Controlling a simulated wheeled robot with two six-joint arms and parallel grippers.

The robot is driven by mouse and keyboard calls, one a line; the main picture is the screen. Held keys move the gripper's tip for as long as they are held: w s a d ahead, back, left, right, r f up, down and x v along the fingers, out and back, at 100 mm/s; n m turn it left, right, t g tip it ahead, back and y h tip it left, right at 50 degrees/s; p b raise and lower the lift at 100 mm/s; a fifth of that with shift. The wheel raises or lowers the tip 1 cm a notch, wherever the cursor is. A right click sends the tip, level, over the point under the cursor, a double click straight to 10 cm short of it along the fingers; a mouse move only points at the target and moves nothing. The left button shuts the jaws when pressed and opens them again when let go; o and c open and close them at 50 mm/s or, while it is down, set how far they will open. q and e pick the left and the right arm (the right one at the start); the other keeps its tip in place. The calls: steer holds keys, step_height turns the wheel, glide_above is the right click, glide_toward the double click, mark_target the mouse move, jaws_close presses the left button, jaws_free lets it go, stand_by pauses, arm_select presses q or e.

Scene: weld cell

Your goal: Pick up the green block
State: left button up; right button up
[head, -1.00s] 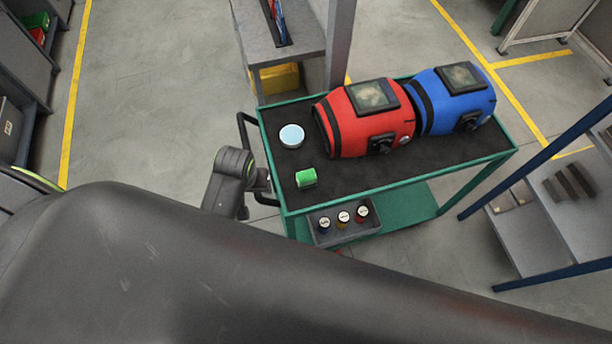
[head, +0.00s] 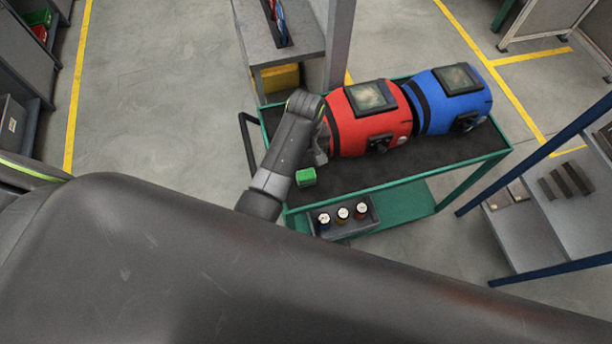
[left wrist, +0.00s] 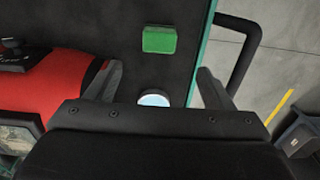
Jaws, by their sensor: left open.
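The green block (head: 306,177) sits on the dark top of the green-framed cart (head: 375,172), near its left end. In the left wrist view the green block (left wrist: 159,40) is beyond the fingertips, between their lines. My left gripper (left wrist: 160,80) is open and empty above the cart top. In the head view my left arm reaches over the cart's left end, and the gripper (head: 318,155) shows only partly, just above the block in the picture. A round light-blue-topped item (left wrist: 153,99) lies between the fingers in the wrist view. My right gripper is not in view.
A red welding unit (head: 370,120) and a blue one (head: 450,100) stand on the cart, right of the block. A tray (head: 374,222) with small bottles is on the lower shelf. The cart's black handle (head: 247,140) is at its left end.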

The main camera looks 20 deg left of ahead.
mark_target(306, 174)
arm_select(q)
step_height(306, 174, down, 7)
steer(key=shift+r, duration=0.1)
step_height(306, 174, down, 5)
steer(key=b, duration=0.4)
steer(key=shift+d+r, duration=0.1)
steer(key=shift+r, duration=0.15)
steer(key=c, duration=1)
steer(key=shift+c, duration=0.2)
steer(key=shift+r, duration=0.15)
